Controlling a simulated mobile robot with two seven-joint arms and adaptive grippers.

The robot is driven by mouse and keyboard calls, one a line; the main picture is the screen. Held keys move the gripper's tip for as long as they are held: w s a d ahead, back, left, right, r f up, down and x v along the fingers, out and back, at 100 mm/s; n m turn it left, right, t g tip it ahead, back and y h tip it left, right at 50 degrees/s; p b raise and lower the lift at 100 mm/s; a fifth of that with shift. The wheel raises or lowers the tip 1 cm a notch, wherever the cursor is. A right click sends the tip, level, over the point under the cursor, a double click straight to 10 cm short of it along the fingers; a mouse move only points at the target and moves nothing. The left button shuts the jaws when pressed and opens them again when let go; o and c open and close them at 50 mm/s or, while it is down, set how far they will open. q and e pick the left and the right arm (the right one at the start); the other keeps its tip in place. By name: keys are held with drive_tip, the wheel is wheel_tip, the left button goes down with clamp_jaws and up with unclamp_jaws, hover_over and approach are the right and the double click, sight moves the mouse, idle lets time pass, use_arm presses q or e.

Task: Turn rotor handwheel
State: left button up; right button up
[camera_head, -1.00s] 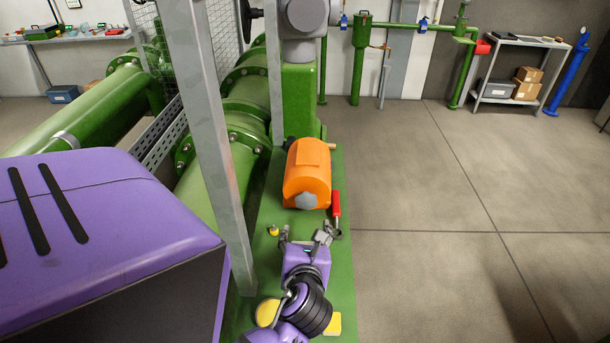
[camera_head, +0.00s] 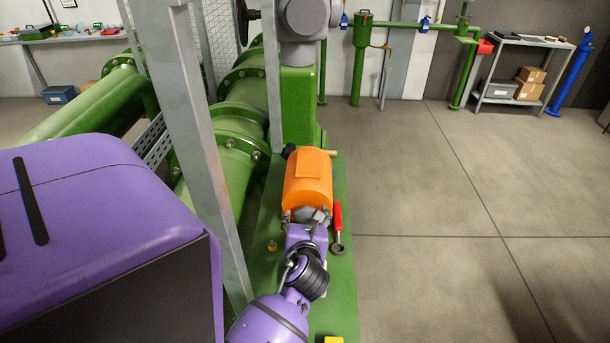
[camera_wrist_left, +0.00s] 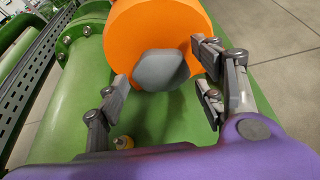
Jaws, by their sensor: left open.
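The rotor is an orange cylinder (camera_head: 308,178) on a green base plate. It also shows in the left wrist view (camera_wrist_left: 150,25). At its near end sits a grey lobed handwheel (camera_wrist_left: 161,70), partly hidden by my gripper in the head view. My left gripper (camera_head: 306,217) is open, just in front of this end. In the left wrist view its fingers (camera_wrist_left: 162,76) stand on either side of the handwheel, one to the left and a pair to the right. There is a visible gap on the left; contact on the right cannot be told. My right gripper is not in view.
A red-handled tool (camera_head: 338,217) with a ring end lies right of the rotor. A small brass fitting (camera_head: 272,245) is on the green base plate (camera_head: 342,285). A grey upright post (camera_head: 196,130) and green pipes (camera_head: 238,150) stand left. The floor to the right is clear.

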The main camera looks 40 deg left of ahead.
use_arm(q)
drive_tip(key=shift+w+a+f, duration=0.1)
drive_tip(key=shift+w+a, duration=0.05)
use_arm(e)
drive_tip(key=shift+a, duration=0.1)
use_arm(q)
drive_tip(key=c, duration=1.1)
drive_tip(key=shift+o, duration=0.2)
drive_tip(key=shift+a+r+n+t+h+p, duration=0.15)
drive_tip(key=shift+r+n+t+h+p, duration=0.25)
drive_tip(key=shift+n+p, duration=0.65)
drive_tip(key=shift+f+p, duration=0.15)
drive_tip(key=shift+p, duration=0.2)
drive_tip(key=shift+f+n+t+h, duration=0.15)
drive_tip(key=shift+n+t+h, duration=0.15)
drive_tip(key=shift+n, duration=0.15)
drive_tip(key=shift+f+n, duration=0.25)
drive_tip(key=shift+n, duration=0.25)
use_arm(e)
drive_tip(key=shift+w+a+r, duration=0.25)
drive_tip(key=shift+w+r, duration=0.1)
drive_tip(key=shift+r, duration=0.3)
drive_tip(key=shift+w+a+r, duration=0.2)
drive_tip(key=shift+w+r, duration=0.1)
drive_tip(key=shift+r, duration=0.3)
